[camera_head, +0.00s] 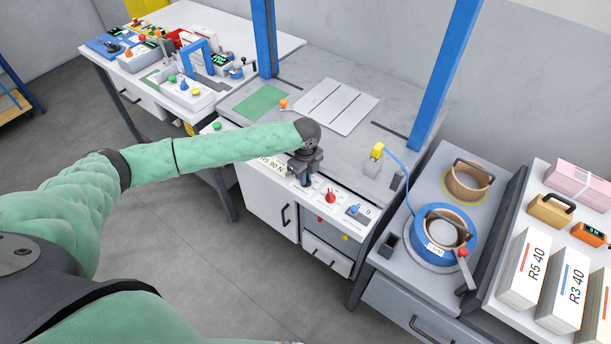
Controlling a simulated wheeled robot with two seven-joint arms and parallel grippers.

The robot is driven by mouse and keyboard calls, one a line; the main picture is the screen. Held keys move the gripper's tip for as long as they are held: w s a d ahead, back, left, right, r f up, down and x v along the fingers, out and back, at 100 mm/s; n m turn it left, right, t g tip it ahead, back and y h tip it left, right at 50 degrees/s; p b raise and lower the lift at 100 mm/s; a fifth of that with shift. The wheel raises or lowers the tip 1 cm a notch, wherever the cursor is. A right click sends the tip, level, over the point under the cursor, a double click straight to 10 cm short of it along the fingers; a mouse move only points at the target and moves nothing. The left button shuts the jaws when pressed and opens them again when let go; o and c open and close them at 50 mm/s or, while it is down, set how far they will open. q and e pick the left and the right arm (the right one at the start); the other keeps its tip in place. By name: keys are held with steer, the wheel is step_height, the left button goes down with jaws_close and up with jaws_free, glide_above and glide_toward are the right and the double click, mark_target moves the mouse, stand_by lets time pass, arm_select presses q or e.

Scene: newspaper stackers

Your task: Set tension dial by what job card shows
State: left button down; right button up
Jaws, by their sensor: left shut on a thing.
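My left arm reaches across from the left, and its dark gripper (305,180) points down at the front control panel (342,207) of the middle bench. The gripper is shut on a small part of this panel, which appears to be the tension dial; the fingers hide it, so its setting cannot be read. A white card (270,167) with black print, seemingly "R5 90 N", shows just left of the gripper, partly covered by my arm. My right gripper is not in view.
A red knob (330,195) and a blue switch (354,209) sit right of the gripper. Blue posts (441,75) rise from the bench. A blue strap roll (466,255) stands on the right cabinet, beside boxes marked "R5 40" (526,268) and "R3 40" (564,292).

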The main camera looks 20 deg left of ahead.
arm_select(q)
steer(key=m, duration=0.2)
steer(key=shift+m, duration=2.6)
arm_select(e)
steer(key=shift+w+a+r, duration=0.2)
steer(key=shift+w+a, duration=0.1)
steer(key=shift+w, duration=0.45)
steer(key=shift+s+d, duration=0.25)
arm_select(q)
steer(key=c, duration=1.5)
jaws_free()
steer(key=shift+o, duration=0.2)
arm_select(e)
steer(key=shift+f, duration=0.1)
